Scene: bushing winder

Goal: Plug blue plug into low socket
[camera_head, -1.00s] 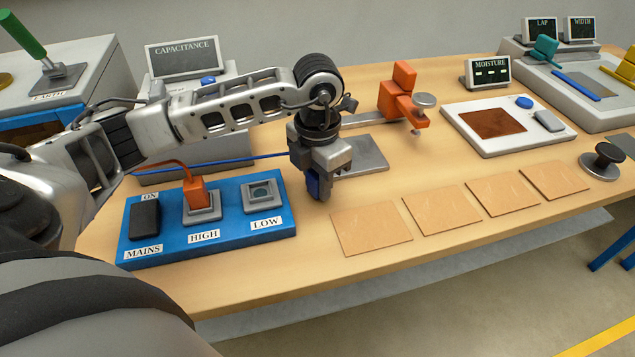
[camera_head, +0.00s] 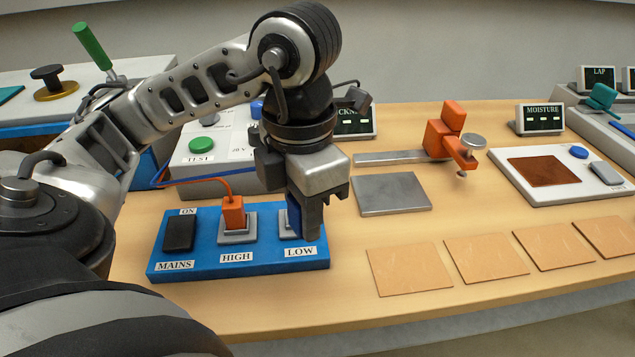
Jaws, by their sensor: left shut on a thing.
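My left gripper (camera_head: 309,222) is shut on the blue plug (camera_head: 293,211) and points down at the LOW end of the blue panel (camera_head: 200,264). Only a strip of the plug shows beside a dark finger. The low socket (camera_head: 284,229) is mostly hidden behind the gripper; a pale bit of its frame shows at the left. I cannot tell whether the plug is in the socket or just above it. My right gripper is not in view.
An orange plug (camera_head: 233,213) with an orange cable stands in the HIGH socket, left of LOW. The black MAINS switch (camera_head: 179,233) is further left. A grey plate (camera_head: 392,194) and several tan squares (camera_head: 410,269) lie to the right.

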